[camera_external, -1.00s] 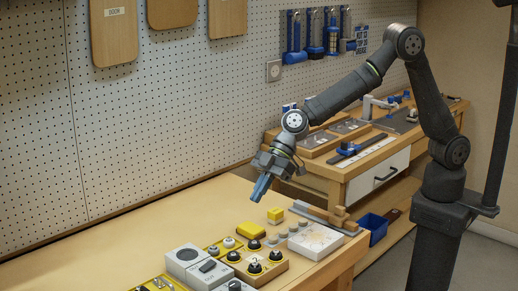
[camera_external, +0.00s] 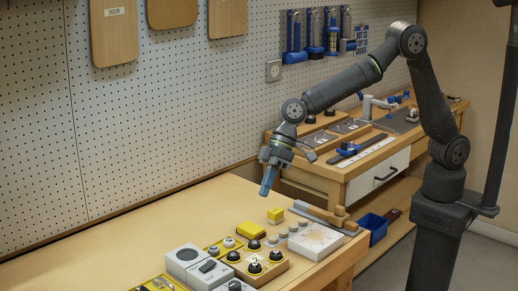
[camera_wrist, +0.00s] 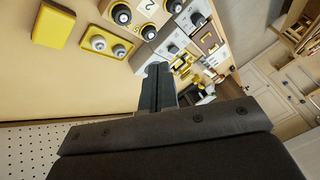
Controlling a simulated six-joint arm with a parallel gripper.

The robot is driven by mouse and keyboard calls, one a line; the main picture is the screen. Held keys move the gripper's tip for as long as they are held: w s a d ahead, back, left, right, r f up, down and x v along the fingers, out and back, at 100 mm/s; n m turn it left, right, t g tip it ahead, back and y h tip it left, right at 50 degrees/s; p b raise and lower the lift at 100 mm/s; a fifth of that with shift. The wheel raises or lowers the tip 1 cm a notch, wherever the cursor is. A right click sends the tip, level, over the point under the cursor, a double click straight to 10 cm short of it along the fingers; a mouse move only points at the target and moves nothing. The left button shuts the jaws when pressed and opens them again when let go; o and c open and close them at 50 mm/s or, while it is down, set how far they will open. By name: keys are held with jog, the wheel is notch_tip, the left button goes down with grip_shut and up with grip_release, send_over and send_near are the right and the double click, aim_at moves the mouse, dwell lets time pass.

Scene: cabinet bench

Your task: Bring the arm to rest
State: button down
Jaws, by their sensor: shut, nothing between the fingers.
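My gripper (camera_external: 266,190) hangs above the wooden bench (camera_external: 130,235), pointing down, with its blue fingers together and nothing between them. In the wrist view the closed fingers of my gripper (camera_wrist: 157,80) show in front of the bench items. The fingertips are clear of the bench, above and behind the small yellow block (camera_external: 275,215) in the outside view. My arm reaches in from the right, bent at the elbow.
A larger yellow block (camera_external: 251,229), a wooden box with black knobs (camera_external: 262,262), grey modules (camera_external: 185,256) and a white patterned box (camera_external: 316,240) stand on the bench. A second bench with a drawer (camera_external: 378,177) stands behind. The bench's left part is bare.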

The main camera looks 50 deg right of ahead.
jog(key=shift+w+d+r+m+t+h, duration=0.15)
jog(key=shift+d+r+m+h, duration=0.25)
jog(key=shift+m, duration=0.65)
jog(key=shift+w+d+r+m+t+h, duration=0.15)
jog(key=shift+d+m+h, duration=0.35)
jog(key=shift+m, duration=0.5)
jog(key=shift+w+d+r+m+h, duration=0.25)
jog(key=shift+d+m, duration=0.35)
jog(key=shift+m, duration=0.45)
jog(key=shift+s+a+f+n+y, duration=0.2)
jog(key=shift+a+f+n+y, duration=0.25)
jog(key=shift+n, duration=0.65)
jog(key=shift+s+a+f+n+y, duration=0.15)
jog(key=shift+a+n+y, duration=0.4)
jog(key=shift+n, duration=0.55)
jog(key=shift+s+a+f+n+y, duration=0.25)
jog(key=shift+a+n, duration=0.4)
jog(key=shift+n, duration=0.45)
jog(key=shift+d, duration=0.1)
